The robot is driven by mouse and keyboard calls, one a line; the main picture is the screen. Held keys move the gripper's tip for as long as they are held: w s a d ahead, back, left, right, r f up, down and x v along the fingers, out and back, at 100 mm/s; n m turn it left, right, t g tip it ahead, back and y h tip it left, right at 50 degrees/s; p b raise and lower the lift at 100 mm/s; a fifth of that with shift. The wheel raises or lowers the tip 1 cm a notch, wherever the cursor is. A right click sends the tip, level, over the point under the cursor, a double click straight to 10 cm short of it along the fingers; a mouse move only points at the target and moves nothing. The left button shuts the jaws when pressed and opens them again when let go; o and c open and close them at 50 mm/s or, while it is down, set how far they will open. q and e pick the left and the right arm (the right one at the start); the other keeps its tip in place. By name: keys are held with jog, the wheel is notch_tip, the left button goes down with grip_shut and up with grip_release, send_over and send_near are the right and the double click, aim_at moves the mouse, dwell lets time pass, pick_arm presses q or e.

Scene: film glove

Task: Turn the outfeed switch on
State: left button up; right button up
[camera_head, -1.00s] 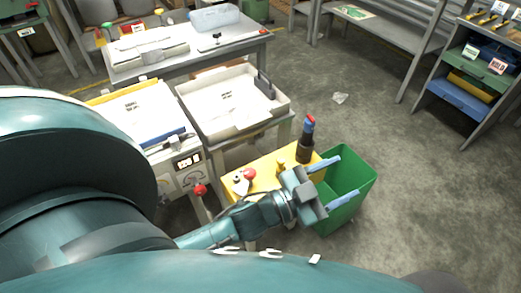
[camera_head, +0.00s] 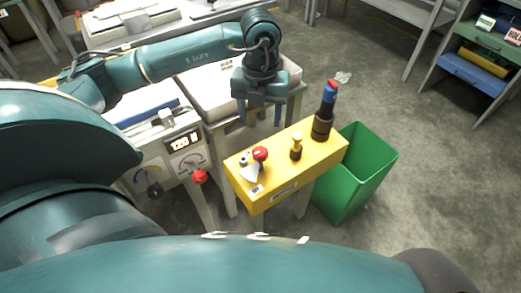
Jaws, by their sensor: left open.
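A yellow control box (camera_head: 262,187) stands at the centre. On its top are a red ball knob (camera_head: 260,154) with small pale parts beside it, a black-and-yellow knob (camera_head: 296,147), and a dark post with a blue and red top (camera_head: 325,110). I cannot read which control is the outfeed switch. My left gripper (camera_head: 260,118) is open and empty, fingers pointing down, behind the yellow box in the picture and over the front of the white tray. It appears apart from the controls. My right gripper is not in view.
A machine panel with a lit display (camera_head: 185,142), a coloured dial (camera_head: 150,185) and a red knob (camera_head: 200,177) stands left of the box. A green bin (camera_head: 358,170) stands at its right. The white tray (camera_head: 204,108) lies behind.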

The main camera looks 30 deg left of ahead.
aim_at(260, 151)
pick_arm(q)
notch_tip(260, 151, down, 12)
jog(key=shift+f+b, duration=0.1)
jog(key=shift+b, duration=0.6)
jog(key=shift+c, duration=0.5)
jog(key=c, duration=0.9)
